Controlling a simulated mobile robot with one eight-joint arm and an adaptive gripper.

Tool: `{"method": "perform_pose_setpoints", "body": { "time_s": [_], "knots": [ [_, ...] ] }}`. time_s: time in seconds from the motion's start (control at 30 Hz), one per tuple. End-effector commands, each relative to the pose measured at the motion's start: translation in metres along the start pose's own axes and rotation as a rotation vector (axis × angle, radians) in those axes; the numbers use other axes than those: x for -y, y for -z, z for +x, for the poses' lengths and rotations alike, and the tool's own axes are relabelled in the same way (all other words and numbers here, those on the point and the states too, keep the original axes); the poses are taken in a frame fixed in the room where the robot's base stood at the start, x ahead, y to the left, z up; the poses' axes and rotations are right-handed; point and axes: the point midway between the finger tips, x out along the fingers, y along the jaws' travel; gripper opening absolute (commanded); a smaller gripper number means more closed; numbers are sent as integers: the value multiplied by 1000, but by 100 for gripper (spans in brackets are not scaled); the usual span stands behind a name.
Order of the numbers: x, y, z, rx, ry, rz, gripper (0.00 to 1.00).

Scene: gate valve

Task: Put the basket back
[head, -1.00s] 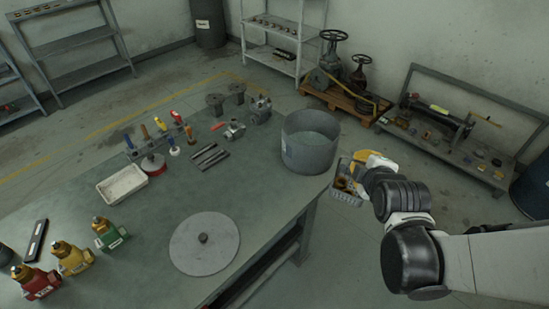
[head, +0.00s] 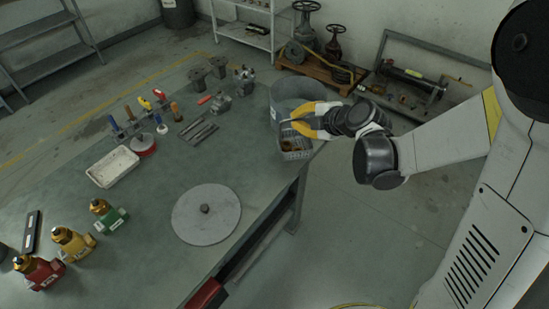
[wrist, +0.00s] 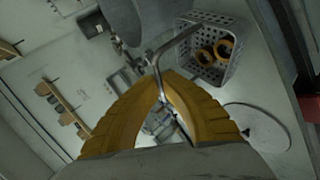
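The basket (head: 295,152) is a small grey perforated wire basket with a thin metal handle. In the wrist view the basket (wrist: 212,55) holds orange-brown rings. My gripper (head: 303,120) has yellow fingers; in the wrist view the fingertips (wrist: 162,78) close together on the basket's handle (wrist: 172,45). The basket hangs or stands at the table's right edge, just in front of the grey round tub (head: 283,97); I cannot tell whether its bottom touches the table (head: 150,215). My gripper partly hides the tub's right side.
A round grey lid (head: 205,222) with a knob lies on the table. Beyond the table are a pallet with valves (head: 318,68) and a shelf (head: 250,30). The table's middle is partly clear.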

Motion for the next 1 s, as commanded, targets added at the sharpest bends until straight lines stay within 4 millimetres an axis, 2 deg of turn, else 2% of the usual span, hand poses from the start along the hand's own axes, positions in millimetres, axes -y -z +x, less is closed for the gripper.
{"method": "perform_pose_setpoints", "body": {
  "time_s": [0.03, 0.1, 0.23, 0.33, 0.6, 0.83, 1.0],
  "knots": [
    [-8, 8, 11, -57, 14, -37, 0],
    [-17, 19, 21, -133, 32, -89, 0],
    [-31, 36, 32, -232, 54, -160, 0],
    [-34, 42, 37, -273, 64, -188, 0],
    [5, 33, 66, -287, 67, -199, 0],
    [21, 28, 77, -286, 67, -198, 0],
    [41, 23, 92, -286, 67, -198, 0]
  ]
}}
